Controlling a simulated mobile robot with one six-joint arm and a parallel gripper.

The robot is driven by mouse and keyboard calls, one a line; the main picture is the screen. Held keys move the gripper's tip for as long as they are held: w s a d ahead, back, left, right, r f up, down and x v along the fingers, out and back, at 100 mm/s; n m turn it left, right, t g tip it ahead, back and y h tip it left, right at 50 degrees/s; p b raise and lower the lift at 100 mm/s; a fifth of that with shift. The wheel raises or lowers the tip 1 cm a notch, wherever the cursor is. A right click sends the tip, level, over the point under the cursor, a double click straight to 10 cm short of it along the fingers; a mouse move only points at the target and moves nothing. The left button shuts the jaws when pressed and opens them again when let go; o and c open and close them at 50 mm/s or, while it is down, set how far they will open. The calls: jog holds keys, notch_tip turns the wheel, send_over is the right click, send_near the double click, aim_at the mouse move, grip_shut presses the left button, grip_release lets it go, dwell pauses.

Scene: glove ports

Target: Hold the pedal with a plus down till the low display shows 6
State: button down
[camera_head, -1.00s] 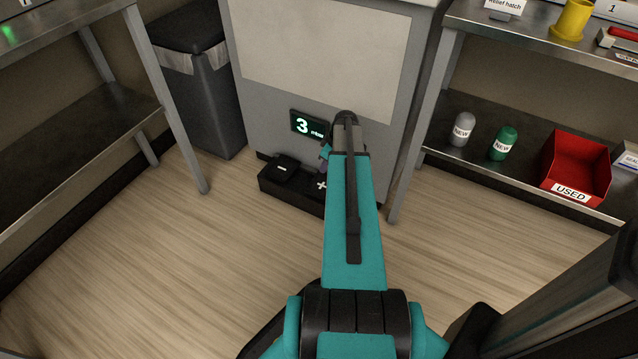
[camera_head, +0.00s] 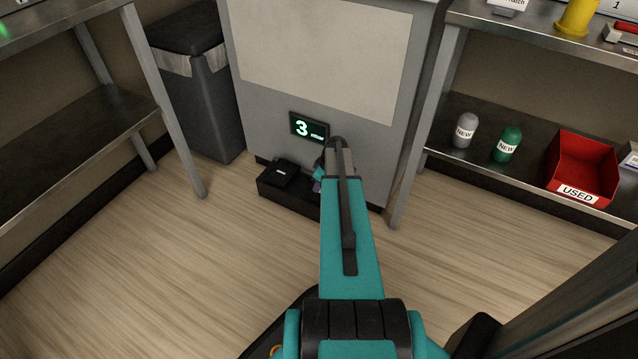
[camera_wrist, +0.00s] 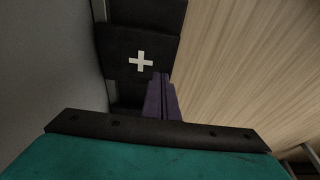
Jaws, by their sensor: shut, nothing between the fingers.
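The low display (camera_head: 309,127) on the front of the grey cabinet shows a lit 3. The black pedal with a white plus shows in the wrist view (camera_wrist: 130,50). In the head view my arm hides it. The minus pedal (camera_head: 281,172) sits beside it on the same black base (camera_head: 285,197) at the cabinet's foot. My gripper (camera_wrist: 161,78) is shut and empty. Its purple fingertips overlap the near edge of the plus pedal in the wrist view, close to the plus mark. I cannot tell whether they touch it.
A dark bin (camera_head: 200,85) stands left of the cabinet. A steel shelf on the right holds a grey bottle (camera_head: 464,131), a green bottle (camera_head: 507,146) and a red USED bin (camera_head: 581,170). A metal bench leg (camera_head: 165,110) stands at left. The wooden floor in front is clear.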

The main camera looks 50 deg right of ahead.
jog(key=shift+f+b, duration=0.3)
jog(key=shift+f, duration=0.95)
jog(key=shift+d, duration=0.1)
